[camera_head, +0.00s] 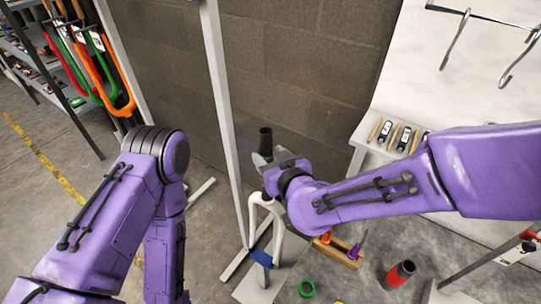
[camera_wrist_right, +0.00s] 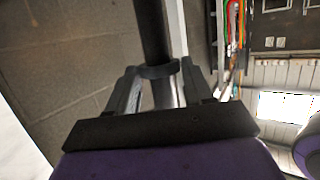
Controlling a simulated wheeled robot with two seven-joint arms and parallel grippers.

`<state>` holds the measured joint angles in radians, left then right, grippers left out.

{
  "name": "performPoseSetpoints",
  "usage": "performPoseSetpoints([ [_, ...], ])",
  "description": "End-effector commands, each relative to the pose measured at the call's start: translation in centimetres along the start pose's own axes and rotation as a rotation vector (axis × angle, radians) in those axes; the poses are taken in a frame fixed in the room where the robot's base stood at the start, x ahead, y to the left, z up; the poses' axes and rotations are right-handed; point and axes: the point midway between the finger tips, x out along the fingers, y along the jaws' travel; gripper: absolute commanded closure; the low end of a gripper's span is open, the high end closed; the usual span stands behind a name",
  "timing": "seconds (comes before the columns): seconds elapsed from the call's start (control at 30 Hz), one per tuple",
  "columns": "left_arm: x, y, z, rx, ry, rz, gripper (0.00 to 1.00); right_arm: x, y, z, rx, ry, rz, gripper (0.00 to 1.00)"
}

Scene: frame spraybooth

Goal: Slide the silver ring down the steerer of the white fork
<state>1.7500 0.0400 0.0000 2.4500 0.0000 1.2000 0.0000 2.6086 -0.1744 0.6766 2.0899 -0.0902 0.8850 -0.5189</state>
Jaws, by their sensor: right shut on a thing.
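The white fork (camera_head: 281,216) stands upright in the head view, its legs down. A dark upright tube, its steerer, shows above my right gripper in the head view (camera_head: 265,141) and in the wrist view (camera_wrist_right: 152,32). My right gripper (camera_head: 262,160) is at the steerer, above the fork's crown. In the wrist view its two fingers (camera_wrist_right: 160,74) close from both sides on a ring (camera_wrist_right: 159,70) around the tube. The ring looks dark grey in this shade. My gripper hides it in the head view. My left arm shows at the left, but its gripper is not in view.
A grey post (camera_head: 224,110) stands just left of the fork. A blue clamp (camera_head: 261,258) is at the fork's lower end. A wooden tool holder (camera_head: 337,251), a green ring (camera_head: 307,288) and a black-red can (camera_head: 400,273) are nearby. Coloured forks (camera_head: 121,104) hang at upper left.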

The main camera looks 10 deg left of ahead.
Motion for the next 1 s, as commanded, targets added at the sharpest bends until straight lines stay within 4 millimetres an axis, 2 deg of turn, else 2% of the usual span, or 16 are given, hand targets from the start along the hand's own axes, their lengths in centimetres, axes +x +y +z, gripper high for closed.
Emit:
performPoseSetpoints([
  [0.6, 2.3, 0.2, 0.9, 0.0, 0.0, 0.0, 0.57, 1.0, 0.0, 3.2, 0.001, -0.001, 0.0, 0.82],
  [1.0, 2.3, 0.2, 1.0, 0.0, 0.0, 0.0, 0.57, 1.0, 0.0, 3.2, 0.001, 0.0, 0.0, 0.82],
])
